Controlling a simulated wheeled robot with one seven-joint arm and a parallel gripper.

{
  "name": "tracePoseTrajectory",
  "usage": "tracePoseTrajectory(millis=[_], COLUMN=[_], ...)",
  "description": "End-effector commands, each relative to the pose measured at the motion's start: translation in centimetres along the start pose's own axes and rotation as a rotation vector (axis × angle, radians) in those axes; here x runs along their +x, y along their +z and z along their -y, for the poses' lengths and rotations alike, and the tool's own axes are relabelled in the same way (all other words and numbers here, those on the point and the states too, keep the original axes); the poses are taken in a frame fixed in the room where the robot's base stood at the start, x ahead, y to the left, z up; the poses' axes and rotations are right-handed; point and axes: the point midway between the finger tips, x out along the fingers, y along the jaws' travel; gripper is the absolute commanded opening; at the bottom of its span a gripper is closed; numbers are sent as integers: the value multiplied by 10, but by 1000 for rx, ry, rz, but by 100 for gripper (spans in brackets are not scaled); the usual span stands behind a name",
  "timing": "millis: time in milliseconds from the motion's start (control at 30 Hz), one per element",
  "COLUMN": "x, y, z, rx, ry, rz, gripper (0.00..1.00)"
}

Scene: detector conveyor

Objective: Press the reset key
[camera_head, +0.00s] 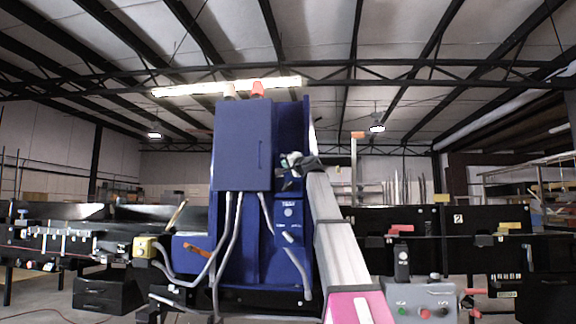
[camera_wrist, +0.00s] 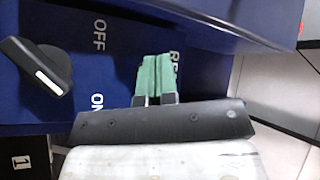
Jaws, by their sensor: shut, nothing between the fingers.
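My gripper (camera_head: 291,161) is at the front of the blue detector cabinet (camera_head: 243,145), up by its right side. In the wrist view its green fingertips (camera_wrist: 157,76) are shut together with nothing between them. They are over a blue panel (camera_wrist: 95,120); whether they touch it cannot be told. White lettering beginning "RE" (camera_wrist: 176,60) shows just right of the fingers, partly covered. The reset key itself is not visible; the fingers may hide it. A black rotary switch (camera_wrist: 38,68) with a white pointer line sits at left, beside the "OFF" and "ON" marks.
A small blue box with a round grey button (camera_head: 289,211) is below my gripper. Grey cables (camera_head: 232,245) hang down the cabinet front. A grey control box (camera_head: 425,299) with coloured buttons is at lower right. Black conveyors run to both sides.

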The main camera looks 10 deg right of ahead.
Motion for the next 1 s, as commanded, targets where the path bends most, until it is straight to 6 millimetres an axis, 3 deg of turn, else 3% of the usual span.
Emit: tracePoseTrajectory(millis=[1000], x=[6], y=[-4], z=[-4], rx=[0], ry=[0], rz=[0], gripper=[0])
